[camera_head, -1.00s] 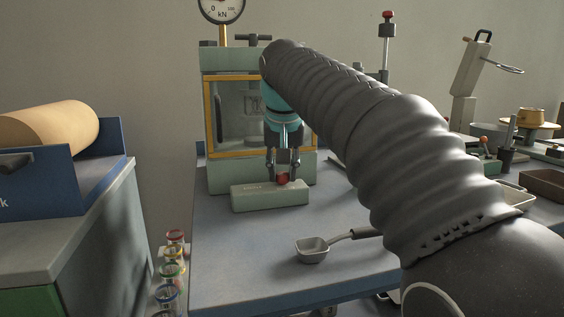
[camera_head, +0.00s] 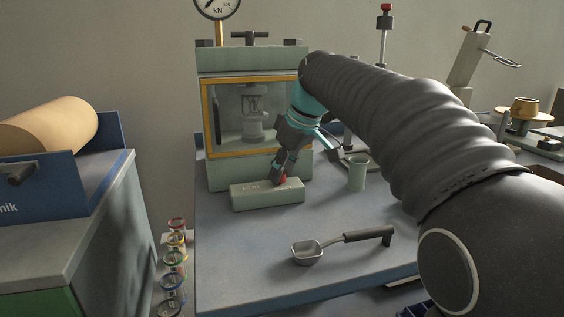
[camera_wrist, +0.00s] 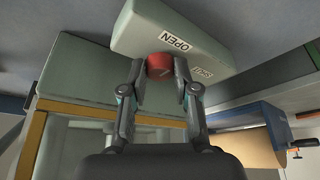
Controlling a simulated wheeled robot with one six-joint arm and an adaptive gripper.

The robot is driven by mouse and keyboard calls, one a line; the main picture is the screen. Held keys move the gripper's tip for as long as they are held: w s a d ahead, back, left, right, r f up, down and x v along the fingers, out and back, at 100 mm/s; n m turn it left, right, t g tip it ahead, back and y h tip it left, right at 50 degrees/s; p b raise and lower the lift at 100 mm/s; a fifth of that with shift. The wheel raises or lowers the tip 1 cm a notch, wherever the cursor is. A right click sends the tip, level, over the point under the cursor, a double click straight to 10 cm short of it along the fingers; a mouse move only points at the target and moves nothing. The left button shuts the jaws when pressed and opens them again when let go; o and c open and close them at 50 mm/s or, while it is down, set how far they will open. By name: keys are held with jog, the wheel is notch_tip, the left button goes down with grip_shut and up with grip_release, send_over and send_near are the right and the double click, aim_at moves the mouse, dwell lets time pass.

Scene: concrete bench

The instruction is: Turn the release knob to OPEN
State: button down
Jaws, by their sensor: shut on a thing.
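The release knob is small and red. It sits on a pale green block (camera_head: 255,196) in front of the press in the head view. In the wrist view the knob (camera_wrist: 160,66) is between my fingertips, with a faint mark on its face. The block (camera_wrist: 150,28) there carries an OPEN label (camera_wrist: 175,43) close to the knob and a second label, seemingly SHUT (camera_wrist: 202,72), to the right. My gripper (camera_head: 281,178) comes down tilted from the upper right and is shut on the knob. The fingers hide part of the knob in the head view.
The press (camera_head: 255,110) with its yellow-framed window stands right behind the block. A green cup (camera_head: 358,172) stands right of my gripper. A scoop (camera_head: 310,251) lies at the bench front. The bench between is clear.

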jog(key=shift+n+p, duration=0.3)
jog(key=shift+n, duration=0.3)
jog(key=shift+g, duration=0.3)
jog(key=c, duration=0.9)
grip_release()
jog(key=v, duration=1.2)
jog(key=shift+d, duration=0.1)
